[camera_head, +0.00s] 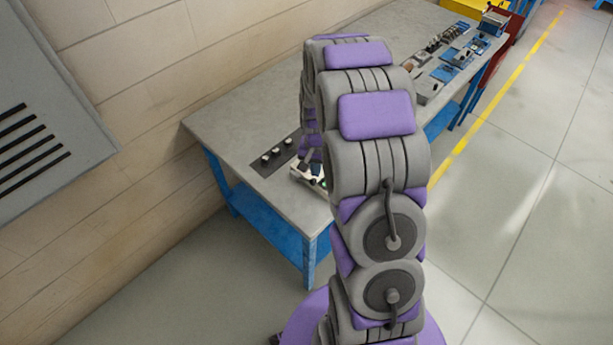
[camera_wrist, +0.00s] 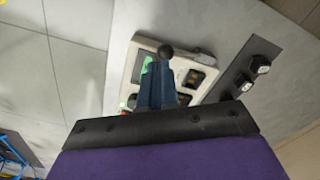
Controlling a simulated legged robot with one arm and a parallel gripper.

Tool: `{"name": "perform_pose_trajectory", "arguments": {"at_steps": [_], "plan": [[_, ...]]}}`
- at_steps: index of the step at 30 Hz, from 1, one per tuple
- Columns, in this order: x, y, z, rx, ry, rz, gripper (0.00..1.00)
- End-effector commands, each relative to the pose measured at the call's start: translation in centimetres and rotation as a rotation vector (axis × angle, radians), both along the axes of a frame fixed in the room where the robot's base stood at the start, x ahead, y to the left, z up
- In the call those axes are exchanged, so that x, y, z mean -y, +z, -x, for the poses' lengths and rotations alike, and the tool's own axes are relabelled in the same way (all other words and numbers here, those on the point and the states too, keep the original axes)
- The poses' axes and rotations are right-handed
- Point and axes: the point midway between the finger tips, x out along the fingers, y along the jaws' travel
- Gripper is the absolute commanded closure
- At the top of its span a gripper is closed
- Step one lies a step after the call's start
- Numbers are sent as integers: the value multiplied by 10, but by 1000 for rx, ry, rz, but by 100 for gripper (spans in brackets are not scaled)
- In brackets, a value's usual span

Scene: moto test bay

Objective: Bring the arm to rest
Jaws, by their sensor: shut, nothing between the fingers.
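My arm is raised and bent over the workbench (camera_head: 245,115) in the head view, blocking part of the bench top. In the wrist view my gripper (camera_wrist: 160,85) is shut and empty, its dark blue fingers together. It points at a pale panel box (camera_wrist: 141,52) with dark switches and a green part. A dark ball-shaped knob (camera_wrist: 166,51) shows just past the fingertips; I cannot tell whether they touch it. The panel box also shows in the head view (camera_head: 308,178), partly hidden by my arm.
A dark strip with several knobs (camera_head: 276,156) lies on the bench beside the panel box. More tools and blue trays (camera_head: 445,73) sit at the bench's far end. A wall with a grey vented cabinet (camera_head: 45,120) stands at left. Open floor (camera_head: 530,225) with a yellow line lies at right.

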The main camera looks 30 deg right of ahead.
Motion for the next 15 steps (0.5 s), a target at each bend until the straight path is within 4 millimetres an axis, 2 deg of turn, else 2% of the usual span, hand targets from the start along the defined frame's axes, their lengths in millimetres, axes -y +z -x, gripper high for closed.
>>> {"name": "perform_pose_trajectory", "arguments": {"at_steps": [6,15], "plan": [[0,15,0,-1,0,0,100],[0,16,0,-2,0,-1,100]]}}
